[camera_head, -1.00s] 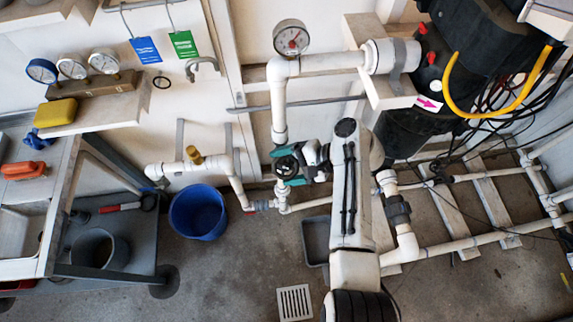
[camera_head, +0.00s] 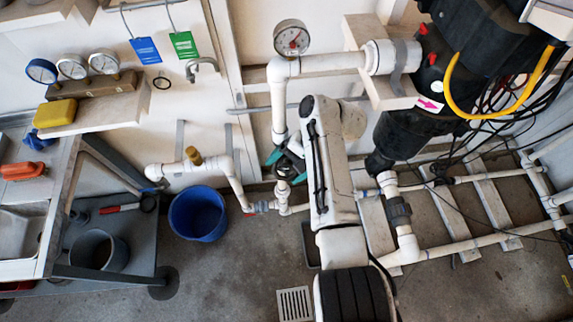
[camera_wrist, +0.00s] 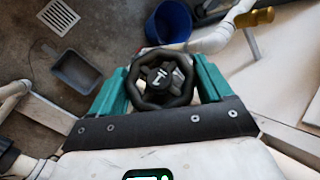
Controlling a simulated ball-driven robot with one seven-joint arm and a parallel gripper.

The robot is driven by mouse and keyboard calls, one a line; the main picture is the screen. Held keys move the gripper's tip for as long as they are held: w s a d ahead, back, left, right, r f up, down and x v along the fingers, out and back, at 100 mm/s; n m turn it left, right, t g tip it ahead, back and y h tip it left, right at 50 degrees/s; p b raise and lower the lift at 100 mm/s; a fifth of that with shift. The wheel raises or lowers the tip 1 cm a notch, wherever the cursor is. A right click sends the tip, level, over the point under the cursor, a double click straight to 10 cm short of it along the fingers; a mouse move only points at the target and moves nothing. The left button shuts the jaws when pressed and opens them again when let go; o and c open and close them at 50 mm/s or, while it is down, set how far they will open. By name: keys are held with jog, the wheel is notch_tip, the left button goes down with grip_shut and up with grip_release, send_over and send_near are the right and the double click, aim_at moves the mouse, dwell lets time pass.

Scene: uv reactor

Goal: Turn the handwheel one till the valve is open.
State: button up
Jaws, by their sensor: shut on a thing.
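The handwheel one (camera_wrist: 162,82) is a black lobed wheel with a white "1" on its hub. In the wrist view it sits between the two teal fingers of my gripper (camera_wrist: 163,72). The fingers are shut on its rim, one on each side. In the head view the handwheel (camera_head: 289,165) stands on the white pipe below the gauge, and my gripper (camera_head: 285,162) is at it. My forearm hides part of the gripper there. The valve body behind the wheel is mostly hidden.
A pressure gauge (camera_head: 291,38) tops the white pipe. A blue bucket (camera_head: 198,213) stands on the floor to the left. White pipes (camera_head: 455,243) run low to the right. A grey tray (camera_wrist: 76,73) and a floor drain (camera_wrist: 58,17) show in the wrist view.

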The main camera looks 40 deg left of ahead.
aim_at(276, 170)
jog(key=o, duration=0.7)
jog(key=shift+c, duration=0.2)
jog(key=shift+r, duration=0.2)
notch_tip(276, 170, up, 3)
jog(key=shift+s+d+r+p, duration=0.1)
jog(key=shift+s+r+p, duration=0.05)
jog(key=shift+p, duration=0.3)
jog(key=s+d+r+p, duration=0.4)
jog(key=s+d+r, duration=0.3)
jog(key=s+r, duration=0.2)
jog(key=s, duration=0.2)
jog(key=shift+s+p, duration=0.35)
